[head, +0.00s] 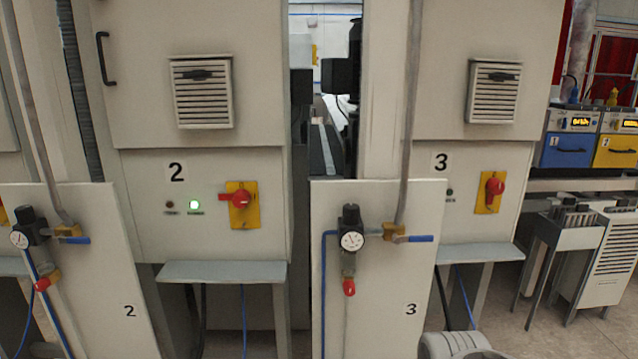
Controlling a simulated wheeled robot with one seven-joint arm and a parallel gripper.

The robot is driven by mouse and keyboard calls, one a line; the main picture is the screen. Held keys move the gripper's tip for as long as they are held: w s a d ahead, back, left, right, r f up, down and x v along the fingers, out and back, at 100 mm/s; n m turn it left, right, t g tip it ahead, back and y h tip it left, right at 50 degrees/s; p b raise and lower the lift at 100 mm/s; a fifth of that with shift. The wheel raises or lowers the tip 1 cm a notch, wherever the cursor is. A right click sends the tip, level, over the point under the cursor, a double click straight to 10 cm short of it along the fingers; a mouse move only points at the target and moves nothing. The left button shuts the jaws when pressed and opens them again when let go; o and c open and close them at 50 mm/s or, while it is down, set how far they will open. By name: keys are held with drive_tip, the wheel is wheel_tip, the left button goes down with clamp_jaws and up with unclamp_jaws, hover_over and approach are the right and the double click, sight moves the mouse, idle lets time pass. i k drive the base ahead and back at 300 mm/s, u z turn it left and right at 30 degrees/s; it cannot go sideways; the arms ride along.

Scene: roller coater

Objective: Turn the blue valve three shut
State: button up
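The blue valve three is on the panel marked 3 (377,290), right of centre. Its blue lever (418,239) lies level and points right from a brass body (392,231). A grey pipe (409,130) rises from the valve. A black regulator with a round gauge (351,240) sits to its left, with a red fitting (349,287) below. My gripper is not in view; only a pale rounded part of my arm shows at the bottom edge, below and right of the panel, apart from the lever.
A similar panel 2 (100,300) with its own level blue lever (75,240) stands at left. Behind are cabinets 2 (145,225) and 3 (450,215) with red switches and grey shelves. A table-like stand (575,232) is at right. Floor shows at lower right.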

sight(397, 239)
drive_tip(key=k, duration=1)
drive_tip(key=u, duration=1)
drive_tip(key=i, duration=0.9)
drive_tip(key=u, duration=0.1)
